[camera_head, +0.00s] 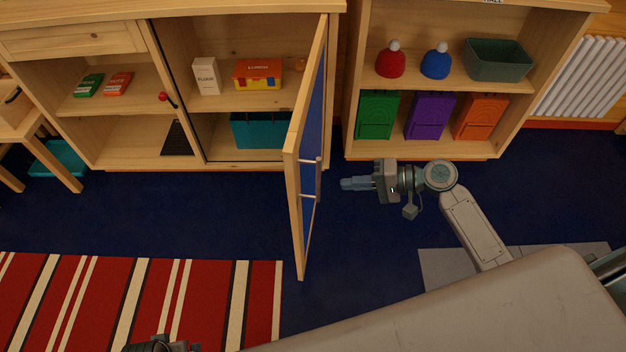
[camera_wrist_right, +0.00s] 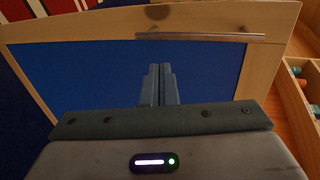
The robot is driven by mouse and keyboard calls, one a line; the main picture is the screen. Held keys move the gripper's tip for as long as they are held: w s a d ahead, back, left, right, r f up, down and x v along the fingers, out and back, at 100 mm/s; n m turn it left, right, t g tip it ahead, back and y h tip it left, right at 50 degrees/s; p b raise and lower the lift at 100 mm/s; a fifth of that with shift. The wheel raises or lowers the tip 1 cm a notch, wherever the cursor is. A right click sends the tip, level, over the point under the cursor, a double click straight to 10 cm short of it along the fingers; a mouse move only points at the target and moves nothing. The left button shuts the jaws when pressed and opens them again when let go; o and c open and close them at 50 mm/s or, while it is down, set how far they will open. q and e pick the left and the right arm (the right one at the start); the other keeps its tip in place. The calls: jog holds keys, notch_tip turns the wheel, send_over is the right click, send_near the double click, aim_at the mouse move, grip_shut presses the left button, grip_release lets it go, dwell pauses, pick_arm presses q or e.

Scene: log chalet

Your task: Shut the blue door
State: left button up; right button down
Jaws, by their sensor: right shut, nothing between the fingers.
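The blue door (camera_head: 312,113) has a light wood frame and a blue panel. It stands open, swung out from the wooden cabinet toward me, and shows nearly edge-on in the head view. Its metal bar handle (camera_head: 318,180) is on the right-hand face. My right gripper (camera_head: 346,184) is shut and empty, just right of the door near the handle, pointing at it. In the right wrist view the shut fingers (camera_wrist_right: 160,84) are in front of the blue panel (camera_wrist_right: 100,75), with the handle (camera_wrist_right: 200,37) beyond them. I cannot tell whether they touch. A piece at the bottom edge may be my left gripper; its fingers are hidden.
The open cabinet compartment holds a flour packet (camera_head: 206,76), a lunch box (camera_head: 257,73) and a teal bin (camera_head: 262,131). A shelf unit with hats and coloured cases stands right of the door. A striped rug (camera_head: 150,300) lies front left. Blue floor is clear around the door.

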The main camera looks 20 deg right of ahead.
aim_at(301, 184)
jog(key=x, duration=0.5)
jog(key=r+p+x, duration=0.1)
jog(key=x, duration=0.2)
jog(key=shift+a, duration=0.1)
pick_arm(q)
jog(key=shift+s+a+f, duration=0.1)
jog(key=shift+s+f, duration=0.1)
jog(key=shift+f, duration=0.8)
jog(key=shift+s+a+f, duration=0.1)
jog(key=shift+s+f, duration=0.05)
jog(key=shift+f, duration=0.85)
pick_arm(e)
jog(key=shift+w+a+f, duration=0.15)
jog(key=shift+w+a, duration=0.1)
jog(key=shift+a, duration=0.4)
pick_arm(q)
jog(key=shift+r, duration=0.1)
pick_arm(e)
jog(key=shift+a, duration=0.1)
